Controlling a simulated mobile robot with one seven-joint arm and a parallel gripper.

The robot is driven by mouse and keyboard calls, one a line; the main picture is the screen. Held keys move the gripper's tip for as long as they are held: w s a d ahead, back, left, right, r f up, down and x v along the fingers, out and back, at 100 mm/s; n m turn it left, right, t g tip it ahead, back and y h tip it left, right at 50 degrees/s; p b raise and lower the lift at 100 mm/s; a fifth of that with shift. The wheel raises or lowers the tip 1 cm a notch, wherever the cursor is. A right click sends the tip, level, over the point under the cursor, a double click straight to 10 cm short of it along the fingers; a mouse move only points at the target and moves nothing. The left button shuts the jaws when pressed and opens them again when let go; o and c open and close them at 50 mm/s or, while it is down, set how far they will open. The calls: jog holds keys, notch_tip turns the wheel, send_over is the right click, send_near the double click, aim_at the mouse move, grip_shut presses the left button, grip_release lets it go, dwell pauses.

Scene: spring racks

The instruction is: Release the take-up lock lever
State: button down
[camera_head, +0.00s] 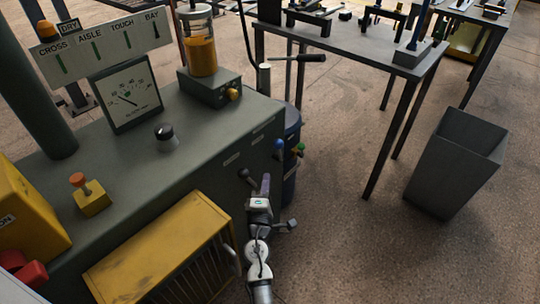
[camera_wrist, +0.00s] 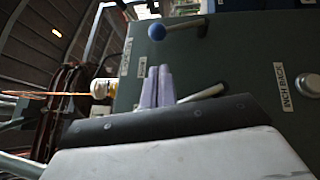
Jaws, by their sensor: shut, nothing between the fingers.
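My gripper (camera_head: 265,180) is shut and empty in front of the green machine's end face; its fingers (camera_wrist: 157,84) also show side by side in the wrist view. A blue-knobbed lever (camera_wrist: 157,32) stands out from the face beyond the fingertips in the wrist view; a blue knob (camera_head: 279,146) shows above the gripper in the head view. A black-knobbed lever (camera_head: 243,173) is just left of the fingers. A pale rod (camera_wrist: 206,92) lies beside the fingers, partly hidden by the gripper body. I cannot read which lever is the take-up lock.
A round button (camera_wrist: 312,84) sits by an INCH BACK label (camera_wrist: 285,88). A green knob (camera_head: 300,148) is right of the blue one. A yellow slatted box (camera_head: 160,245) is left of my arm. A grey bin (camera_head: 455,165) stands at right, with clear floor between.

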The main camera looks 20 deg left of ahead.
jog(key=shift+w+r, duration=0.1)
jog(key=p+x, duration=0.2)
jog(key=x, duration=0.8)
jog(key=shift+r+p, duration=0.15)
jog(key=shift+p, duration=0.45)
